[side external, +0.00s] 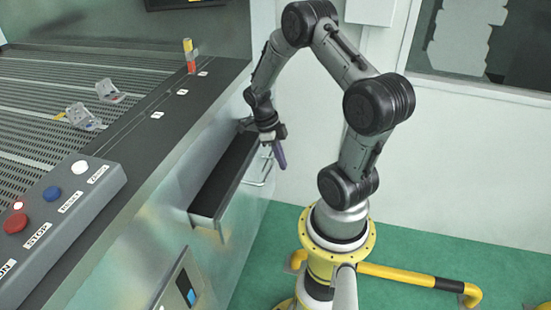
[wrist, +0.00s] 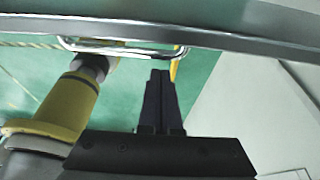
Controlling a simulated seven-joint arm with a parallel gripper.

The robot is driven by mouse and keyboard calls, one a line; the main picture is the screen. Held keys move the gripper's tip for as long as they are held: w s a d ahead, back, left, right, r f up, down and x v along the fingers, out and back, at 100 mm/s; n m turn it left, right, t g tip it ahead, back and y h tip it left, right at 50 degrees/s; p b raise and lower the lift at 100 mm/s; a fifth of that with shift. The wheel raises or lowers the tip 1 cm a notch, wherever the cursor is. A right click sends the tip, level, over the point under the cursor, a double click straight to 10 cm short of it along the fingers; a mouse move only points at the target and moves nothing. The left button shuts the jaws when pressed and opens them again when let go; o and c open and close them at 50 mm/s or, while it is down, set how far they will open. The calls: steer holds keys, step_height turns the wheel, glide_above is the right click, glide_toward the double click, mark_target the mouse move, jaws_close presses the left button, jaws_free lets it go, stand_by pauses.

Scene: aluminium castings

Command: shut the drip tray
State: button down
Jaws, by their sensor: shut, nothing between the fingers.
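The drip tray (side external: 207,221) is a long metal drawer with a dark inside. It stands pulled out from the side of the machine. Its bar handle (side external: 266,172) is on the outer front face. My gripper (side external: 281,158) is shut and empty, pointing down near the far end of the tray, on its outer side. In the wrist view, the tray's rim (wrist: 215,40) crosses the top, with the handle (wrist: 110,48) just below it. The shut fingers (wrist: 160,76) are close to the handle's right end; I cannot tell if they touch.
A control box (side external: 62,215) with buttons sits on the machine's edge. Castings (side external: 82,115) lie on the slatted conveyor (side external: 35,120), near a red-and-yellow post (side external: 190,57). A yellow floor rail (side external: 410,276) runs right of my base. Green floor lies open below the tray.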

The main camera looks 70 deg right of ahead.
steer(key=s+v, duration=0.1)
steer(key=v, duration=0.7)
steer(key=shift+s+r, duration=0.2)
steer(key=shift+r, duration=0.25)
steer(key=c, duration=1.2)
jaws_free()
steer(key=shift+w+r, duration=0.1)
steer(key=shift+r, duration=0.25)
steer(key=shift+o, duration=1.3)
steer(key=shift+w+n, duration=0.1)
steer(key=shift+n, duration=0.5)
steer(key=shift+o, duration=0.2)
steer(key=n, duration=0.3)
steer(key=shift+w+a+f+t, duration=0.2)
steer(key=shift+a+f+t, duration=0.1)
steer(key=shift+a, duration=0.1)
steer(key=n+t, duration=0.5)
steer(key=n, duration=0.9)
glide_toward(268, 171)
steer(key=f, duration=0.5)
steer(key=w+f, duration=0.1)
steer(key=f, duration=0.1)
steer(key=shift+w+d+f, duration=0.1)
steer(key=shift+f, duration=0.15)
